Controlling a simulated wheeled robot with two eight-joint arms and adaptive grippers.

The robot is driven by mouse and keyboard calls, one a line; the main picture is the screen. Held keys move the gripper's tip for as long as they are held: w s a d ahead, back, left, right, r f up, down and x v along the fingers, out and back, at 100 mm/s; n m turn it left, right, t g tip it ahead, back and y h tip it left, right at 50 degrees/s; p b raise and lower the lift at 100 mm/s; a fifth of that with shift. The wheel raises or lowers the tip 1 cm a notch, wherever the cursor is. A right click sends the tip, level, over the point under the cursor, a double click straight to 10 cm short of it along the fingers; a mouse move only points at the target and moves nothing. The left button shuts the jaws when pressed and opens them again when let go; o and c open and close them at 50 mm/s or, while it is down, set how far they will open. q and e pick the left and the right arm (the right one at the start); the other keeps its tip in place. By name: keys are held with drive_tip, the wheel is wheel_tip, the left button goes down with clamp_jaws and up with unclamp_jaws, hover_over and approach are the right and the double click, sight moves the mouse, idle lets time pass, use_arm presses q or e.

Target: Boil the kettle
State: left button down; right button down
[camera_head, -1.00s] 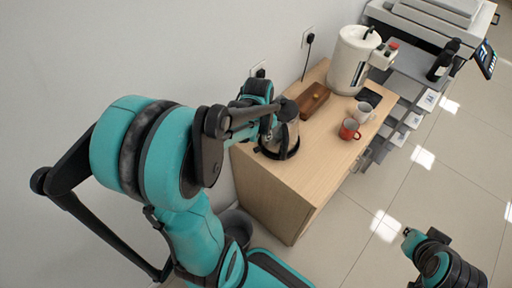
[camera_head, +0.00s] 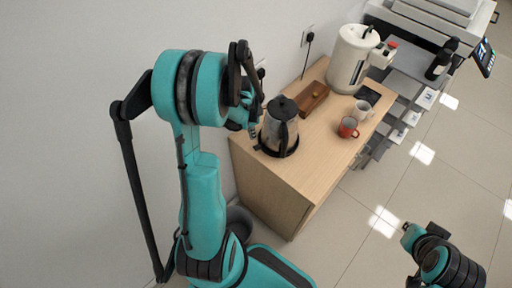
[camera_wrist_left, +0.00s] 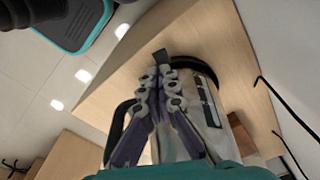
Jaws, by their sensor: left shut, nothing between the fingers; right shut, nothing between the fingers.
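The kettle (camera_head: 280,130), with a silver-grey body and black lid and handle, stands upright on its dark base (camera_head: 264,150) at the near end of the wooden cabinet. My left gripper (camera_head: 253,132) is beside the kettle on its wall side, low near the base. In the left wrist view the shut, empty fingers (camera_wrist_left: 162,78) point at a small dark tab (camera_wrist_left: 161,56) by the base's edge; I cannot tell if they touch it. The kettle's body (camera_wrist_left: 209,108) is partly hidden behind the fingers there. My right gripper is not clearly visible; only part of that arm shows.
On the wooden cabinet (camera_head: 310,155) are a brown box (camera_head: 312,98), a red mug (camera_head: 348,127), a white mug (camera_head: 362,110) and a large white urn (camera_head: 350,60). A black plug and cord (camera_head: 309,42) hang on the wall. Open tiled floor lies right of the cabinet.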

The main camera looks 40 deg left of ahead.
sight(255, 148)
use_arm(q)
drive_tip(key=shift+f, duration=0.15)
drive_tip(key=shift+w+d+f+b, duration=0.1)
drive_tip(key=shift+w+f+b, duration=0.05)
drive_tip(key=shift+f+b, duration=1.3)
drive_tip(key=shift+w+d+f+b, duration=0.15)
drive_tip(key=shift+f+b, duration=0.7)
drive_tip(key=shift+f, duration=1.05)
drive_tip(key=shift+a, duration=0.1)
wheel_tip(255, 148, down, 3)
drive_tip(key=b, duration=0.2)
drive_tip(key=shift+r+b, duration=0.2)
drive_tip(key=shift+b, duration=0.1)
drive_tip(key=shift+r+p, duration=0.4)
drive_tip(key=s, duration=0.1)
drive_tip(key=s+a+r, duration=0.1)
drive_tip(key=shift+s+a, duration=0.3)
